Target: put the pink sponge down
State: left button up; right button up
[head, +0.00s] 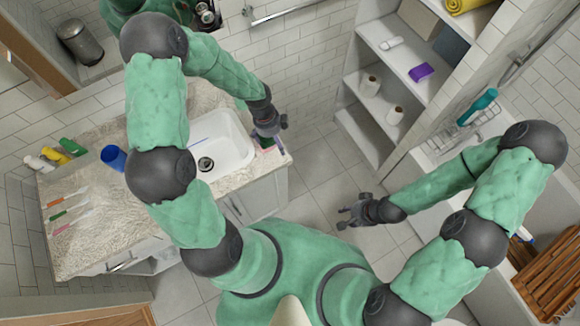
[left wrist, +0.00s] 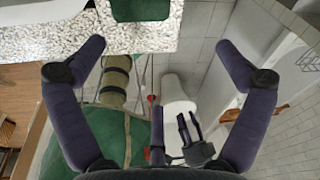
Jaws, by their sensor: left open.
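The pink sponge (head: 267,143) shows as a small pink and green patch on the right edge of the counter, beside the sink, partly hidden by my left gripper. In the left wrist view a dark green face of it (left wrist: 147,10) lies on the speckled counter at the top edge, cut off by the frame. My left gripper (head: 270,130) is right above it in the head view. In the left wrist view its fingers (left wrist: 163,75) are spread wide with nothing between them. My right gripper (head: 354,212) is open and empty above the floor.
The white sink (head: 222,148) is just left of the sponge. A blue cup (head: 113,157), bottles (head: 55,152) and toothbrushes (head: 70,213) are on the counter's left part. Shelves (head: 352,80) with rolls and a purple box stand at the back right. The floor between is clear.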

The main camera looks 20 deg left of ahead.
pick_arm(q)
jog(key=s+d+f+n+h, duration=0.1)
jog(key=s+d+f+n, duration=0.3)
jog(key=n, duration=0.7)
jog(key=s+d+f+n+h, duration=0.1)
jog(key=s+d+f+n, duration=0.4)
jog(key=s+d+n, duration=0.3)
jog(key=shift+s+f+n, duration=0.3)
jog(key=shift+s+n, duration=0.6)
jog(key=shift+n, duration=1)
jog(key=shift+d, duration=0.1)
